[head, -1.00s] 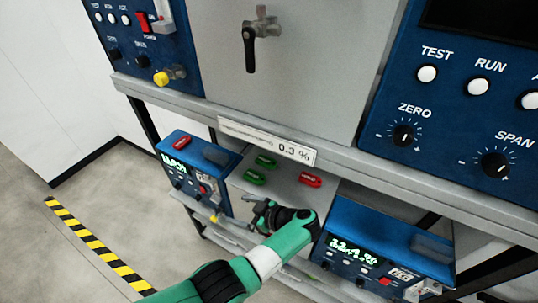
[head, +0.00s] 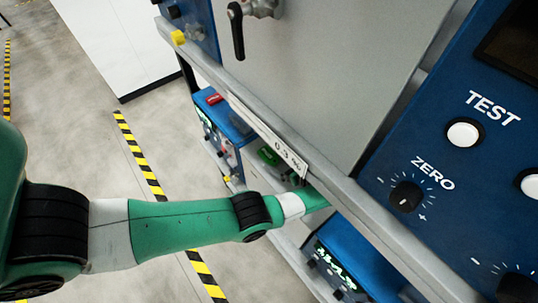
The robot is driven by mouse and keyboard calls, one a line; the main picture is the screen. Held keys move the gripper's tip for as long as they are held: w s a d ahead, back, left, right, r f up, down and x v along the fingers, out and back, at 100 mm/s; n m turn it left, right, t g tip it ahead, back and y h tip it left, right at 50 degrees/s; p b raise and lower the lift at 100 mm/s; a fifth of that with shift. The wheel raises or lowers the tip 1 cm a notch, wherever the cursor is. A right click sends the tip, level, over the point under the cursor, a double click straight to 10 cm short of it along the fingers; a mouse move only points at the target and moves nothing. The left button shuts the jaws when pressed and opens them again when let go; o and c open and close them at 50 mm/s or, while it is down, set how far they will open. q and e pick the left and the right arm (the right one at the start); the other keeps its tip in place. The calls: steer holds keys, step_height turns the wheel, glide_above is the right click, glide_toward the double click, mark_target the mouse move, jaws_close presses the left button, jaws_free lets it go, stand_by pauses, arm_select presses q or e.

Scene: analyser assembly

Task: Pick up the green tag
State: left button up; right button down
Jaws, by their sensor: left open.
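A green tag (head: 268,155) lies on the grey lower shelf, beside the left blue instrument and partly under the label strip's edge. My left arm reaches in from the left, and its wrist goes under the upper ledge. My left gripper (head: 295,180) shows only as a small dark part near the ledge, just right of and nearer than the green tag. It is open, its fingertips mostly hidden, and I see nothing held. Whether it touches a tag cannot be told. My right gripper is not in view.
A red tag (head: 214,98) lies on the left blue instrument (head: 233,124). Another blue instrument (head: 360,258) stands at the lower right. The label strip (head: 268,138) and grey ledge (head: 345,200) overhang the shelf. A large blue panel (head: 440,185) is at right.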

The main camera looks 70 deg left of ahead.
mark_target(269, 155)
arm_select(q)
steer(key=shift+b+x, duration=0.35)
steer(key=shift+x, duration=2.45)
steer(key=shift+w+d+f, duration=0.1)
steer(key=shift+f, duration=0.05)
steer(key=shift+c, duration=0.3)
steer(key=c, duration=1.4)
step_height(269, 155, up, 10)
steer(key=p, duration=0.6)
